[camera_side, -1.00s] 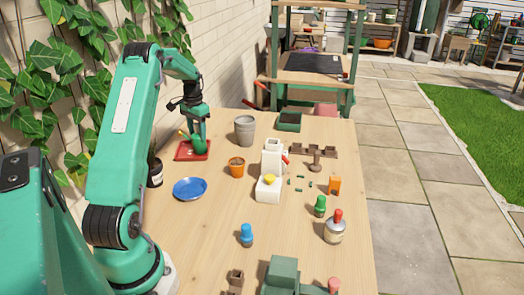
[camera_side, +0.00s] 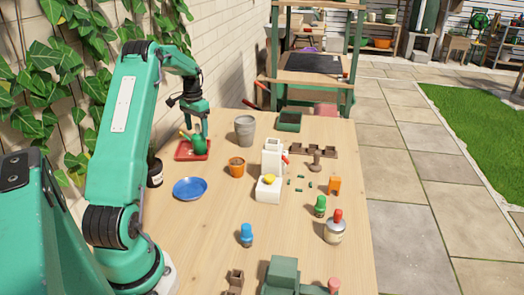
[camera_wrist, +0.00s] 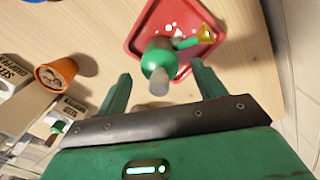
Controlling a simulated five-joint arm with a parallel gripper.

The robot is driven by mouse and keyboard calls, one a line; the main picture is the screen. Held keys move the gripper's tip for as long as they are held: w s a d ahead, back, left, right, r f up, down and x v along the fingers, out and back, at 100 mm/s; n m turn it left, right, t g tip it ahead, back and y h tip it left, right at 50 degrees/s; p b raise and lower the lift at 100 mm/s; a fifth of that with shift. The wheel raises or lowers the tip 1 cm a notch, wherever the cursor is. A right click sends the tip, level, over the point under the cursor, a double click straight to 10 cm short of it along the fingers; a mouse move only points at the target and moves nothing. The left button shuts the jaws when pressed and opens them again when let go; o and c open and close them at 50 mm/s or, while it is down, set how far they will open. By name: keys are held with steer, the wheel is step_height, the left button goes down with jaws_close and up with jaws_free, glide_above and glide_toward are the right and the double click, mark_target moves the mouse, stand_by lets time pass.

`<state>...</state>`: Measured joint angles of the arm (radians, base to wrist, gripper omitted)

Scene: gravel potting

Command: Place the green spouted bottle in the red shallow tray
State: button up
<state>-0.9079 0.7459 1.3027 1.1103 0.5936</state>
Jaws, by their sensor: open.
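The green spouted bottle (camera_side: 199,146) stands in the red shallow tray (camera_side: 181,156) near the wall at the far left of the table. In the wrist view the bottle (camera_wrist: 158,62) appears over the tray (camera_wrist: 133,38), with its yellow-tipped spout pointing right. My gripper (camera_side: 199,126) is just above the bottle. In the wrist view my gripper's fingers (camera_wrist: 162,88) are spread wide, one on each side of the bottle's near end, with nothing between them held.
A grey pot (camera_side: 245,130) stands right of the tray, with an orange pot (camera_side: 236,167) and a blue plate (camera_side: 190,189) nearer. A white dispenser (camera_side: 270,178) stands mid-table. A dark pot (camera_side: 155,172) is by the wall. Bare wood lies around the tray.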

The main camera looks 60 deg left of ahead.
step_height(320, 180, up, 11)
steer(key=shift+w+f, duration=0.15)
steer(key=shift+f, duration=0.05)
stand_by(0.3)
stand_by(0.4)
steer(key=shift+w+d+r, duration=0.1)
steer(key=shift+d+r, duration=0.05)
steer(key=shift+d, duration=0.05)
steer(key=w+d+r+m+t+y, duration=0.1)
steer(key=d+r, duration=0.4)
steer(key=d, duration=0.8)
steer(key=d+r+m+t, duration=0.15)
steer(key=d+r, duration=0.35)
steer(key=d, duration=0.7)
steer(key=s+d+f+t, duration=0.1)
steer(key=s+d+f, duration=0.1)
steer(key=s+d, duration=0.5)
steer(key=s+d+f+m+t, duration=0.1)
steer(key=s+d, duration=0.5)
steer(key=d, duration=0.6)
steer(key=shift+s+f+t+h, duration=0.4)
steer(key=shift+f+t, duration=0.25)
steer(key=shift+f, duration=0.25)
